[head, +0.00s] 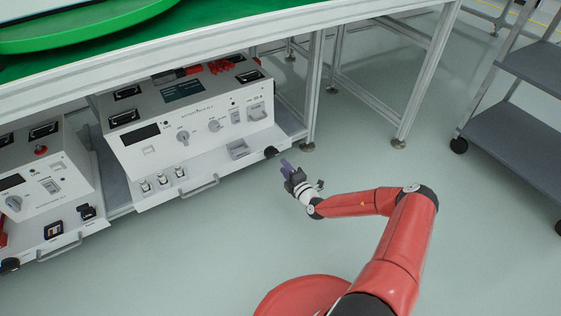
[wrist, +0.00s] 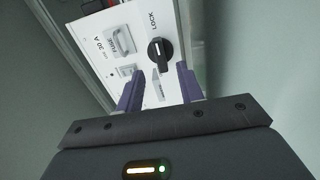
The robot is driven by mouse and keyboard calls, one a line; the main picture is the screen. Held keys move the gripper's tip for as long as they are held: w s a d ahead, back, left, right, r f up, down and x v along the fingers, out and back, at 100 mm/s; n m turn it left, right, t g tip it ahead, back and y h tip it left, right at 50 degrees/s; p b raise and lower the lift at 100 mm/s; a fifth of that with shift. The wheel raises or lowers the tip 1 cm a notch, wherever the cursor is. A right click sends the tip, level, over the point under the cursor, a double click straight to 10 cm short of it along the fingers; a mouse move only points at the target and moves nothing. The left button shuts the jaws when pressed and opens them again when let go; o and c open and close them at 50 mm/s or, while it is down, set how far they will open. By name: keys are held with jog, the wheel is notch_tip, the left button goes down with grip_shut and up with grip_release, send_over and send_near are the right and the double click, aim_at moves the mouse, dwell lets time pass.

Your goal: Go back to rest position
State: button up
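My gripper (wrist: 160,92) shows in the wrist view with its two purple fingers apart and nothing between them. Past the fingertips is a white panel (wrist: 101,30) with a black LOCK knob (wrist: 160,51). In the head view my gripper (head: 287,166) is near the right end of the white control unit (head: 190,122), in front of the drawer shelf's right corner. It appears apart from the unit. The finger gap is too small to judge in the head view. My red arm reaches up from the lower right.
A second white unit (head: 40,172) stands at the left. Both units sit under a workbench (head: 200,62) with a green top. A grey shelf cart (head: 515,130) stands at the right. The floor (head: 180,255) in front of the units is clear.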

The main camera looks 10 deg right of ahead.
jog(key=shift+s+d, duration=0.1)
jog(key=shift+s, duration=0.25)
